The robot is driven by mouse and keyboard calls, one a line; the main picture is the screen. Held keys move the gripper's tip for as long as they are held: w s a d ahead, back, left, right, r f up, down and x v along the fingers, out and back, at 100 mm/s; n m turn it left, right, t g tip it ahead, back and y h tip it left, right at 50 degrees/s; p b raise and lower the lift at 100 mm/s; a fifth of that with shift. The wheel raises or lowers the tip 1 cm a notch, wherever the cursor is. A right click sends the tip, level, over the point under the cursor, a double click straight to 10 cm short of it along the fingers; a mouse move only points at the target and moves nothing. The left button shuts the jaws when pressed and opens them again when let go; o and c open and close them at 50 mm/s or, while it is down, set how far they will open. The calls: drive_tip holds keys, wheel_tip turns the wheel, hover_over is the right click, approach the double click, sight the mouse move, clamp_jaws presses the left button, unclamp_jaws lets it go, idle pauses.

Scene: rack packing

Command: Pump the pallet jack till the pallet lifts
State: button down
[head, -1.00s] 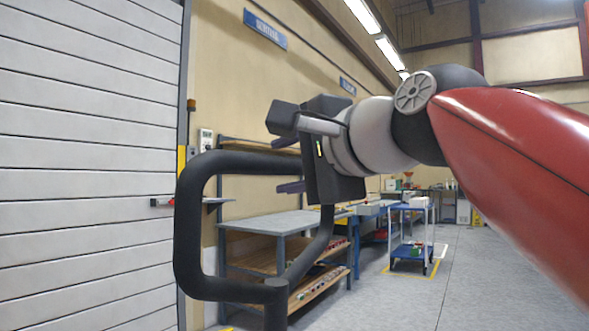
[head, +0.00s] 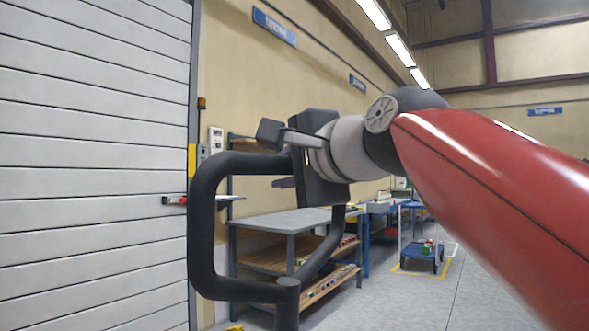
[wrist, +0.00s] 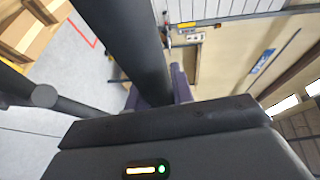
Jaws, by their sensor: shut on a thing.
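The pallet jack's handle (head: 205,240) is a thick black tube bent into a loop, standing upright at the left-centre of the head view. My gripper (head: 281,163) comes from the right and is shut on the top bar of the handle, near its right end. In the wrist view the dark handle bar (wrist: 135,45) runs down between the purple fingers of my gripper (wrist: 155,92). The jack's body, its forks and the pallet are out of the head view. I cannot tell whether the pallet is raised.
A white slatted door (head: 90,170) fills the left side. A workbench with shelves (head: 290,222) stands along the wall behind the handle. A blue trolley (head: 424,252) stands farther back within yellow floor marks. Grey floor (head: 400,300) is clear at the lower right.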

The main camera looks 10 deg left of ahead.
drive_tip(key=s+d+f+t+y+b, duration=0.1)
drive_tip(key=s+d+b, duration=0.2)
drive_tip(key=d, duration=0.3)
drive_tip(key=s+d+f+m+b, duration=0.1)
drive_tip(key=s+d+f+b, duration=0.1)
drive_tip(key=d+b, duration=0.35)
drive_tip(key=s+d+f+t+y+b, duration=0.1)
drive_tip(key=s+d+b, duration=0.15)
drive_tip(key=d, duration=0.55)
drive_tip(key=s+d+f+b, duration=0.1)
drive_tip(key=s+d+f, duration=0.3)
drive_tip(key=d, duration=0.6)
drive_tip(key=s+d+f+b, duration=0.1)
drive_tip(key=s+d+f, duration=0.4)
drive_tip(key=d+f, duration=0.4)
drive_tip(key=s+d+f+m+t+b, duration=0.1)
drive_tip(key=s+d+f, duration=0.3)
drive_tip(key=d, duration=0.8)
wheel_tip(320, 180, down, 2)
drive_tip(key=shift+s+d+f+y, duration=0.15)
drive_tip(key=shift+s+d+y, duration=0.2)
drive_tip(key=shift+y, duration=0.05)
drive_tip(key=c, duration=1.4)
unclamp_jaws()
drive_tip(key=shift+d, duration=0.1)
drive_tip(key=shift+c, duration=0.2)
drive_tip(key=shift+o, duration=1.2)
drive_tip(key=shift+f, duration=0.1)
